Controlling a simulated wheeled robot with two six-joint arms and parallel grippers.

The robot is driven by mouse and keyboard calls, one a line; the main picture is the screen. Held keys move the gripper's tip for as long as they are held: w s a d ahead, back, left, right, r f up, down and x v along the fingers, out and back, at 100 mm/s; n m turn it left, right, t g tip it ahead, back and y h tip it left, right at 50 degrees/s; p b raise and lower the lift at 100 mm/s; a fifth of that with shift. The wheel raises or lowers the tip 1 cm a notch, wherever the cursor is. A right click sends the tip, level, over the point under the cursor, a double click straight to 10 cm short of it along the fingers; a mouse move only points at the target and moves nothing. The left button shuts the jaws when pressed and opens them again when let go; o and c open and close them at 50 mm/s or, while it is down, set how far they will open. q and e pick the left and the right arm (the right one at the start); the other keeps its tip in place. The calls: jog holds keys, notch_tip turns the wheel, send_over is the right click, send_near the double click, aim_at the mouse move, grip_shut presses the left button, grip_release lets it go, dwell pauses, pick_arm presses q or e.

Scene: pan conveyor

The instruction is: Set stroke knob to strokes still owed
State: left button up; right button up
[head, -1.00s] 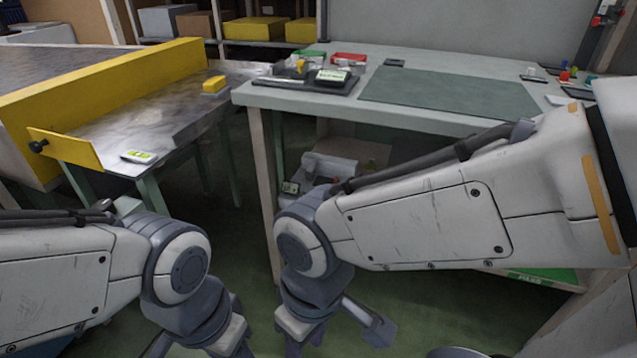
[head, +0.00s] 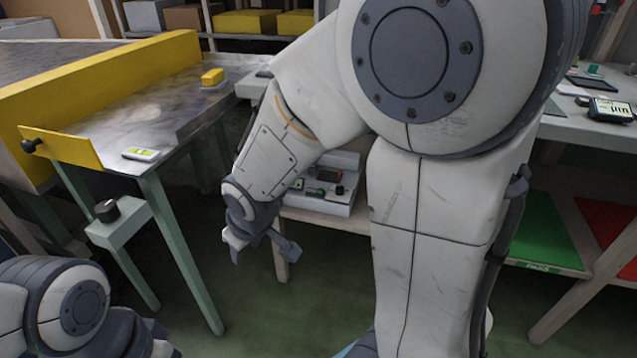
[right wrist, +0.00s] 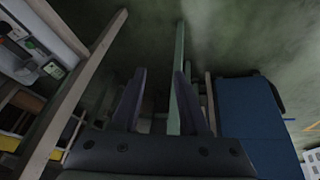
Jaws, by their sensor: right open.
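A black round knob (head: 106,210) sits on a grey box fixed to the conveyor table's leg, at the left of the head view; its setting cannot be read.
A yellow wall and plate (head: 62,147) with another black knob (head: 28,146) border the conveyor. A yellow block (head: 212,77) sits on its far end. A white device (head: 322,195) stands on the shelf under the workbench. Green floor lies open between table legs.

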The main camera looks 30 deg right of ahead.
jog(key=w+d+f+m+t+h, duration=0.1)
jog(key=w+d+f+m+t, duration=0.2)
jog(key=w+d, duration=0.7)
jog(key=m+t+h+b, duration=0.2)
jog(key=m+t, duration=0.1)
jog(key=t, duration=0.2)
send_near(341, 189)
jog(key=shift+t, duration=0.3)
jog(key=b+x, duration=0.1)
jog(key=x, duration=0.2)
jog(key=b+x, duration=0.1)
jog(key=x, duration=0.2)
jog(key=b+x, duration=0.2)
jog(key=x, duration=0.1)
jog(key=shift+w+d+f, duration=0.1)
jog(key=shift+w+f, duration=0.1)
jog(key=shift+f, duration=0.2)
jog(key=shift+w+d+f, duration=0.1)
jog(key=shift+w, duration=0.5)
grip_shut()
